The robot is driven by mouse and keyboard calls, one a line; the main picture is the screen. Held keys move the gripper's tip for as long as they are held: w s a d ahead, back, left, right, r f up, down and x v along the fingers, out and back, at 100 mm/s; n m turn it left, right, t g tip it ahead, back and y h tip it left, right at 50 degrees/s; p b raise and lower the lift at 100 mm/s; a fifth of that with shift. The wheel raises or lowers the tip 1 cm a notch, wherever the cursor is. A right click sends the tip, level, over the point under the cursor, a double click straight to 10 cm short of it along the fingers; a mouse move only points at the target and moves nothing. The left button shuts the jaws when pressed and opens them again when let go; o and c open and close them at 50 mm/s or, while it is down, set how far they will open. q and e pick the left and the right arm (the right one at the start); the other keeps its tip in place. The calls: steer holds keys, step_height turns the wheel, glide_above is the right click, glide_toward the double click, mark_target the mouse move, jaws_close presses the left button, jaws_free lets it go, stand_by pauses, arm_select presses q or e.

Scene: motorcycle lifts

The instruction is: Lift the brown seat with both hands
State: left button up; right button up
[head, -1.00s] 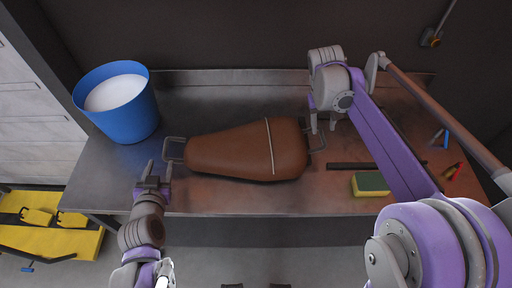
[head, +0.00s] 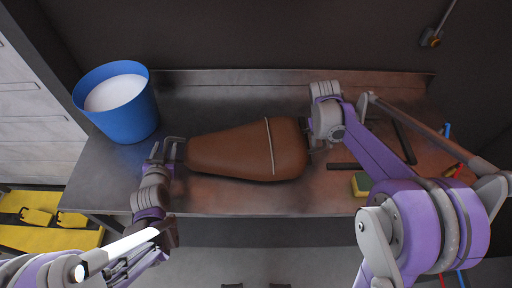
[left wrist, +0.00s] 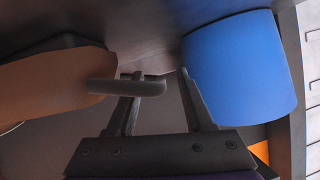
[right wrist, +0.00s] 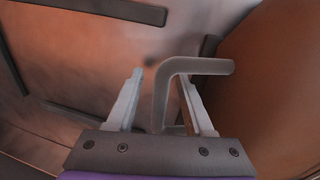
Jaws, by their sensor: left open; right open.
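The brown seat (head: 235,150) lies flat on the metal workbench, with a light strap across its right part and a grey handle at each end. My left gripper (head: 167,152) is open at the left handle; in the left wrist view the handle (left wrist: 150,88) reaches into the space between the fingers (left wrist: 160,95). My right gripper is open at the right handle, mostly hidden by its own arm in the head view. In the right wrist view the bent handle (right wrist: 200,66) passes between the open fingers (right wrist: 163,95). The seat also shows in both wrist views (left wrist: 50,85) (right wrist: 275,80).
A blue bucket (head: 130,120) with white contents stands on the workbench (head: 210,95), left of the seat. A yellow-green sponge (head: 361,185), dark bars (head: 345,166) and small tools (head: 452,170) lie on the right. The bench's front strip is clear.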

arm_select(q)
jaws_close()
arm_select(e)
jaws_close()
stand_by(1.3)
